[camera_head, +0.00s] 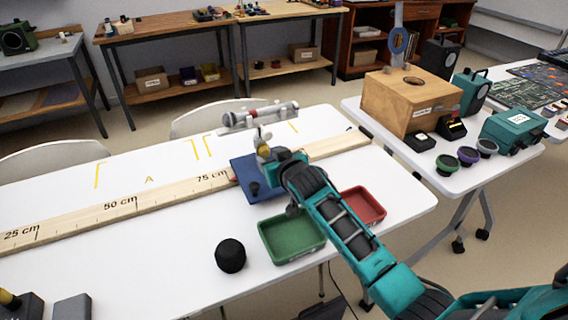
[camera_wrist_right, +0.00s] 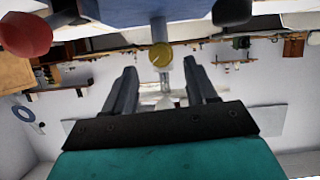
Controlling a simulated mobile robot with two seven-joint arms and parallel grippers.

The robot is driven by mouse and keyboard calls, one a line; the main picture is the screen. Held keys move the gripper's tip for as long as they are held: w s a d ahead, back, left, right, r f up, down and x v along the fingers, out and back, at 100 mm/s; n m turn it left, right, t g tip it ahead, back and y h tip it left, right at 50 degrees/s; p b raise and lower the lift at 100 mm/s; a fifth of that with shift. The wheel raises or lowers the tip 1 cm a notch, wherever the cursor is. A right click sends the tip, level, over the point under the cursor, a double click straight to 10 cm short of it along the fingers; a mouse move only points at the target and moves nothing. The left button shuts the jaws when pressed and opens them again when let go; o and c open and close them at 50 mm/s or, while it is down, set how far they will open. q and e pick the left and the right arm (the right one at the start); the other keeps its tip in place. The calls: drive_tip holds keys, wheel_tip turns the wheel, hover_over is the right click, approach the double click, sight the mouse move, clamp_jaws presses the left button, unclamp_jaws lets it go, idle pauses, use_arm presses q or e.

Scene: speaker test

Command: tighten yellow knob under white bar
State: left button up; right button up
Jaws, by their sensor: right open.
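The white bar (camera_head: 258,117) sits level on top of a thin post above a blue base (camera_head: 250,185) on the white table. The yellow knob (camera_head: 263,149) is on the post just below the bar. It also shows in the right wrist view (camera_wrist_right: 160,56), ahead of the fingertips and roughly between them. My right gripper (camera_head: 277,158) is beside the post, close to the knob. In the wrist view its two fingers (camera_wrist_right: 160,68) are apart, with nothing held between them. My left gripper is not in view.
A green tray (camera_head: 292,258), a red tray (camera_head: 380,222) and a black round object (camera_head: 230,256) are in front. A wooden box (camera_head: 375,98) stands on the right table. The left tabletop is mostly clear.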

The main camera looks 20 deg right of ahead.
drive_tip(key=p+v, duration=0.1)
drive_tip(key=v, duration=0.6)
drive_tip(key=shift+s, duration=0.4)
drive_tip(key=shift+r, duration=0.1)
